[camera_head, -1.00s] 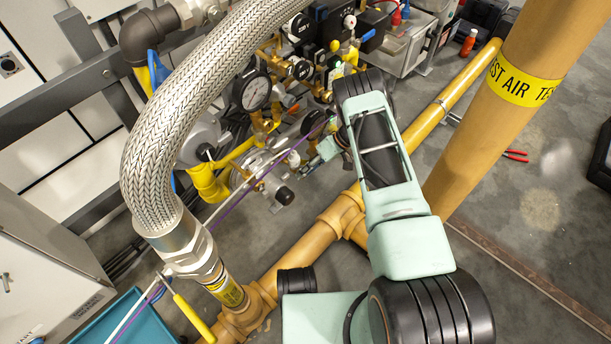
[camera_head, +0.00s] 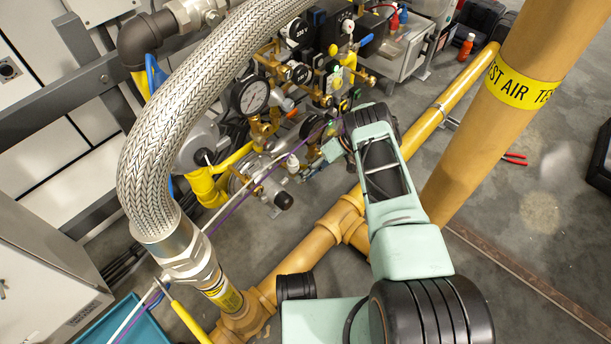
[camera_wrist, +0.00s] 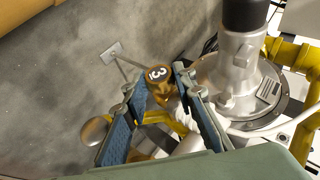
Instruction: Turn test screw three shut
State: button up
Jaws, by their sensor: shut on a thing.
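Test screw three (camera_wrist: 157,74) is a brass cap marked with a 3 in the wrist view. My gripper (camera_wrist: 160,80) has its two blue-padded fingers on either side of the cap, with the fingertips closed on it. The 3 faces the camera and looks tilted. The screw's lower part is hidden behind the fingers and the cap. In the head view, my arm reaches to the lower right side of the valve train, and the screw cannot be made out there.
A silver regulator body (camera_wrist: 240,75) stands close right of the gripper. A yellow pipe (camera_wrist: 285,50) lies beyond it. In the head view, a braided hose (camera_head: 150,160) arches left of my arm, and a thick upright yellow pipe (camera_head: 490,110) stands right.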

jog(key=o, duration=1.2)
jog(key=shift+c, duration=0.2)
jog(key=shift+a+r+t+h, duration=0.1)
jog(key=shift+r+t+h, duration=0.05)
jog(key=shift+t+h, duration=0.2)
jog(key=shift+t+h, duration=0.25)
jog(key=shift+h, duration=0.1)
jog(key=shift+s+a+r+n+t+h+p, duration=0.25)
jog(key=shift+n+t+h+p, duration=0.35)
jog(key=shift+p, duration=0.6)
jog(key=t+h+p, duration=0.1)
jog(key=p, duration=0.3)
jog(key=shift+s+r+h, duration=0.1)
jog(key=shift+r+h, duration=0.05)
jog(key=shift+h, duration=0.25)
jog(key=t+h+p, duration=0.1)
jog(key=p, duration=0.3)
jog(key=shift+s+t+p, duration=0.1)
jog(key=shift+t+p, duration=0.2)
jog(key=shift+p, duration=0.05)
